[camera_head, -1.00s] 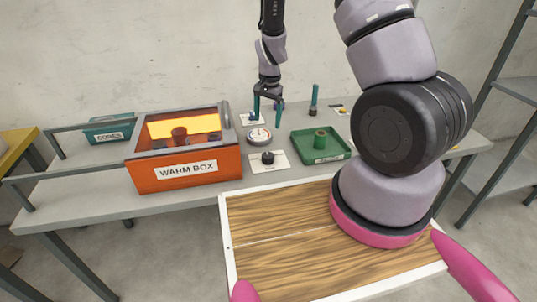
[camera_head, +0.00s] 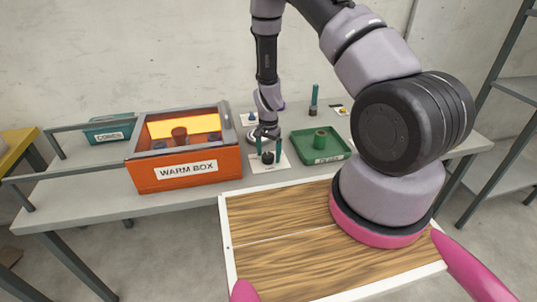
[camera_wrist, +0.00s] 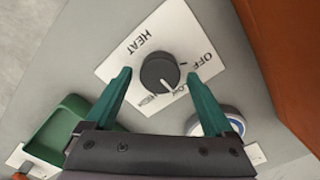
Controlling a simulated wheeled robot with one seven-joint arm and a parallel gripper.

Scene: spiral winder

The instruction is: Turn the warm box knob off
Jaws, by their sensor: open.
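The warm box (camera_head: 185,165) is an orange box with a glowing yellow inside, left of centre on the bench. Its black round knob (camera_head: 267,157) sits on a white HEAT card (camera_head: 279,164) to the right of the box. In the wrist view, the knob (camera_wrist: 157,70) has a white pointer line aimed toward the LOW and HIGH marks, away from OFF. My gripper (camera_wrist: 159,76) is open, with one teal finger on each side of the knob and visible gaps between. In the head view, my gripper (camera_head: 268,150) points down over the card.
A green tray (camera_head: 338,155) holding a green piece stands right of the card. A round dial (camera_wrist: 218,121) is close to one finger in the wrist view. A teal CORES bin (camera_head: 108,130) is at the left. A wooden-topped tray (camera_head: 300,240) lies in front.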

